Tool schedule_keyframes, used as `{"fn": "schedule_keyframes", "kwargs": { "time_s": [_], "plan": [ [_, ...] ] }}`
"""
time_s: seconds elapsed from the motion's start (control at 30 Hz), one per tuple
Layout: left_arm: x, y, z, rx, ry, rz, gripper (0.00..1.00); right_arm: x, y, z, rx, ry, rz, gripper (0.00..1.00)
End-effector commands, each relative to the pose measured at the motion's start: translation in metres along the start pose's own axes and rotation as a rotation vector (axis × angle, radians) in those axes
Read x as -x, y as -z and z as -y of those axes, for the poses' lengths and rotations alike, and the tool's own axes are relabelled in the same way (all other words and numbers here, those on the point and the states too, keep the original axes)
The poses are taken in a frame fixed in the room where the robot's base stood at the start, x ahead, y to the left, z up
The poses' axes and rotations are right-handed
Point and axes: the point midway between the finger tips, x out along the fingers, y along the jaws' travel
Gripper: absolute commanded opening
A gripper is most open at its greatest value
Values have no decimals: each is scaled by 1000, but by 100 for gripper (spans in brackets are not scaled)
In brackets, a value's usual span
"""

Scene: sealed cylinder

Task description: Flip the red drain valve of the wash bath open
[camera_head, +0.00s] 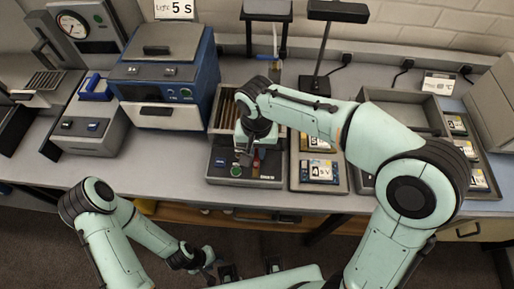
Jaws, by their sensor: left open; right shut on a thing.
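My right gripper (246,157) points down over a dark grey control unit (218,168) at the middle of the bench. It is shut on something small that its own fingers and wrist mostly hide. A small reddish spot (257,164) shows beside the fingertips; I cannot tell whether it is the red drain valve. A green button (236,171) sits on the unit's front just below the fingers. My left gripper (207,267) is open, low in front of the bench and away from everything on it. I cannot clearly make out the wash bath.
A blue and grey box (172,77) stands left of the unit. A gauge machine (86,35) is behind it at the far left. Trays with labelled packs (320,171) lie to the right. A black stand (322,55) rises behind. My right forearm passes over the bench.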

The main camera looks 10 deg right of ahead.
Motion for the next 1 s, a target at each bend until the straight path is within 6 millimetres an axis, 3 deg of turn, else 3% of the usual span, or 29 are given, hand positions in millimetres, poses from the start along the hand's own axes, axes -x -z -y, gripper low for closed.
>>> {"fn": "schedule_keyframes", "kwargs": {
  "time_s": [0.17,0.2,0.27,0.67,0.77,1.0],
  "plan": [
    [0,0,0,0,0,0,43,1,0,1,6,1,-2,0],
    [0,0,0,0,0,0,43,1,0,1,6,1,-2,22],
    [0,0,0,0,0,0,43,1,0,1,6,1,-2,42],
    [1,0,-1,0,0,-1,43,8,0,1,2,1,-2,42],
    [4,2,-2,-1,-1,-3,43,22,0,1,2,3,-4,42],
    [15,7,-8,-4,-4,-10,43,78,1,1,3,4,-7,42]
  ]
}}
